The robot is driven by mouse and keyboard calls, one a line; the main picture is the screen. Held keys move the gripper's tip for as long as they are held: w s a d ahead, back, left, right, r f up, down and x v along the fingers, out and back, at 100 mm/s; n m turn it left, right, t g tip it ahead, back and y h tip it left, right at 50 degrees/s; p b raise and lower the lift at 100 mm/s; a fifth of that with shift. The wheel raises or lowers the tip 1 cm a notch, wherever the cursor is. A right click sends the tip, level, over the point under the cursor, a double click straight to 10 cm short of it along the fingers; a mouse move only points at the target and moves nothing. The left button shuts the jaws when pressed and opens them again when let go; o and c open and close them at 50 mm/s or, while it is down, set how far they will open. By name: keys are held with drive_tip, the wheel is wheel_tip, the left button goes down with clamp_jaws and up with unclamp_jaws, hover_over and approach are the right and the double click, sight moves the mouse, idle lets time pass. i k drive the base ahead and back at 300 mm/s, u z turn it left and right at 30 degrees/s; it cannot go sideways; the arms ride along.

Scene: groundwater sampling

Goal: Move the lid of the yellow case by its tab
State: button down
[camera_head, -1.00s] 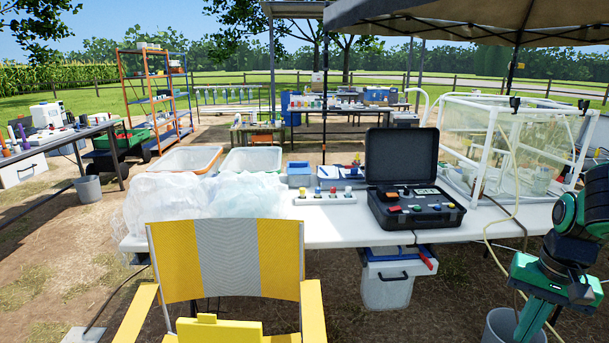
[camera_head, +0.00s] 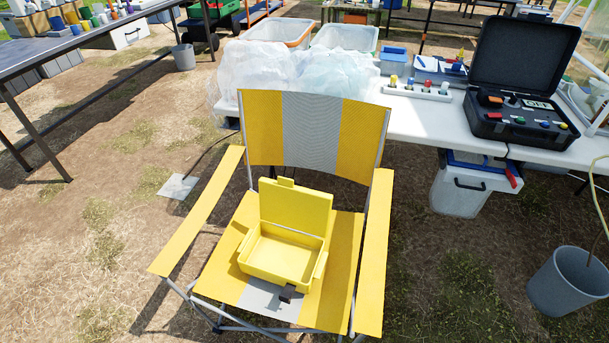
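The yellow case (camera_head: 282,257) sits on the seat of a yellow and grey folding chair (camera_head: 262,130). Its lid (camera_head: 296,207) stands raised at the back, leaning toward the backrest, and the case is open with an empty-looking inside. A small yellow tab (camera_head: 286,182) sticks up from the lid's top edge, left of its middle. A small dark piece (camera_head: 289,293) shows at the front of the case; I cannot tell what it is. My gripper is not in this view.
The chair's armrests (camera_head: 372,255) flank the case on both sides, and the backrest stands behind it. A white table (camera_head: 430,122) behind holds a black open case (camera_head: 518,90). A grey bucket (camera_head: 568,283) stands on the right. The ground in front left is clear.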

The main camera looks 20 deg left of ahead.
sight(283, 203)
drive_tip(key=z, duration=0.55)
drive_tip(key=k, duration=1.05)
drive_tip(key=u, duration=1.25)
drive_tip(key=i, duration=1)
